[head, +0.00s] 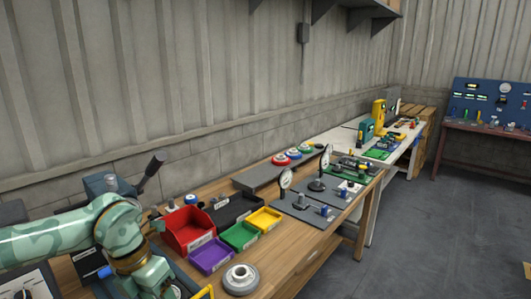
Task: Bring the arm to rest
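My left arm (62,234), pale green with a mottled pattern, comes in from the left over the near end of the wooden bench. It bends down at the wrist (128,262) and runs out at the bottom edge. Its fingers do not show, so I cannot see whether they hold anything. My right arm and gripper are not in the picture.
Beside the wrist on the bench (327,236) are red (187,229), purple (211,256), green (240,235) and yellow (265,219) bins and a grey ring-shaped part (241,279). Dial gauges (286,180) stand farther along. Floor (430,230) at right is clear.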

